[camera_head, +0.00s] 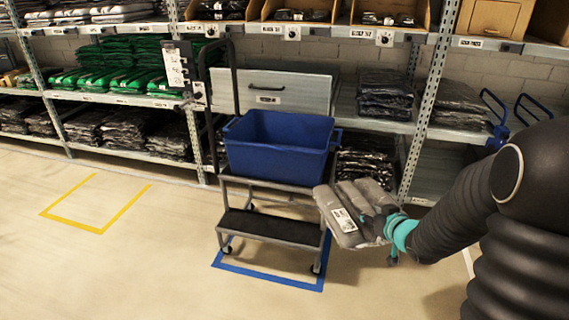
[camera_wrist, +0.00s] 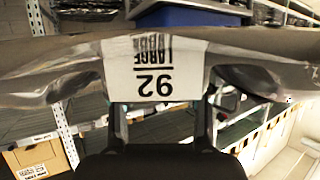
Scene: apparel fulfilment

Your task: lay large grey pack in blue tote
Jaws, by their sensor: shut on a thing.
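The large grey pack (camera_head: 345,222) is a grey plastic-wrapped bundle with a white label. My gripper (camera_head: 380,228) is shut on it and holds it in the air to the right of and lower than the blue tote (camera_head: 262,150), apart from it. In the wrist view the pack (camera_wrist: 245,45) spans the frame, and its label reads "LARGE" and "92" upside down. My gripper's fingers (camera_wrist: 165,120) reach to the pack, their tips hidden by it. The blue tote stands upright on a step cart; the part of its floor in view looks empty. A blue rim piece (camera_wrist: 190,16) shows behind the pack.
The grey step cart (camera_head: 270,238) stands inside a blue floor outline (camera_head: 265,280). Shelves behind hold green packs (camera_head: 120,62), dark packs (camera_head: 385,95) and a grey drawer box (camera_head: 290,90). A yellow floor outline (camera_head: 75,222) and open floor lie to the left.

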